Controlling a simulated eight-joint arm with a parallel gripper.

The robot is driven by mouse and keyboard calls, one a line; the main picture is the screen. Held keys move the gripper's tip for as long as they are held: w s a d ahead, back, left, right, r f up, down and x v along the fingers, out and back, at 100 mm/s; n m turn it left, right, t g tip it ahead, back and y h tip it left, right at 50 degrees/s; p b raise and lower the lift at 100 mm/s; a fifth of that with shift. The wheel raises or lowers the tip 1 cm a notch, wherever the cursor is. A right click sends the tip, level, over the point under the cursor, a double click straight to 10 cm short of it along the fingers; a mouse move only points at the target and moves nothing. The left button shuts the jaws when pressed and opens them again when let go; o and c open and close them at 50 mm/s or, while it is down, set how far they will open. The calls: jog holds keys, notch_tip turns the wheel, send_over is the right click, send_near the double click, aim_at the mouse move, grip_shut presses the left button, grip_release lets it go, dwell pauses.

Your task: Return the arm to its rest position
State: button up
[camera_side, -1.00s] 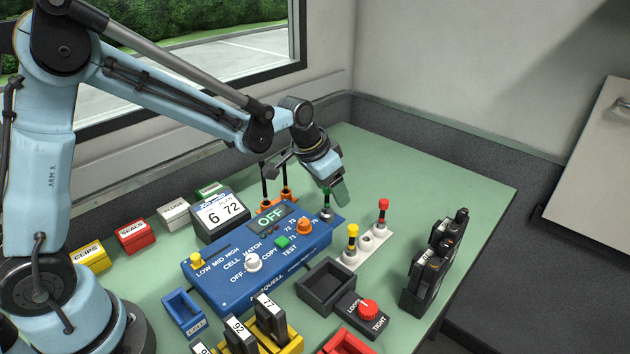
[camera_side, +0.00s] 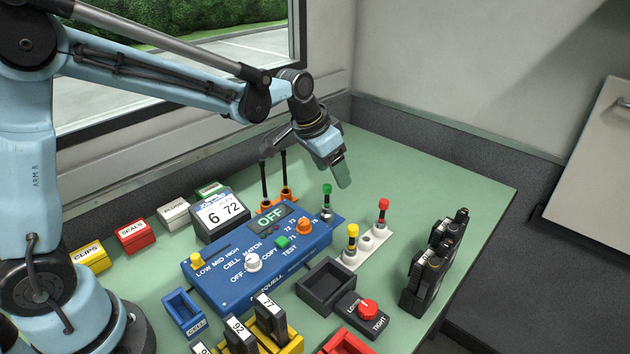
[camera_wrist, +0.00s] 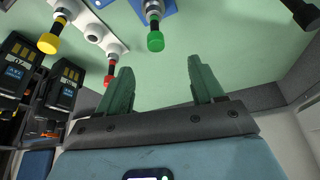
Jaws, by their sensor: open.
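My gripper (camera_side: 341,172) hangs above the green table (camera_side: 440,185), just above and to the right of the green-capped plug (camera_side: 327,190). In the wrist view its two green fingers (camera_wrist: 160,92) are spread apart with nothing between them. The green-capped plug stands upright at the right end of the blue tester (camera_side: 265,265) and also shows in the wrist view (camera_wrist: 155,38), beyond the fingertips. The gripper is apart from it.
A white strip with a yellow-capped plug (camera_side: 352,234) and a red-capped plug (camera_side: 383,206) stands right of the tester. The table's back right is clear.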

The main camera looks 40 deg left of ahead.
jog(key=s+a+r+n+t, duration=0.1)
jog(key=s+a, duration=0.1)
jog(key=s, duration=0.7)
jog(key=s+a+r+n+t+y, duration=0.1)
jog(key=s+r+n, duration=0.1)
jog(key=s, duration=0.8)
jog(key=shift+a+t, duration=0.35)
jog(key=shift+t, duration=0.05)
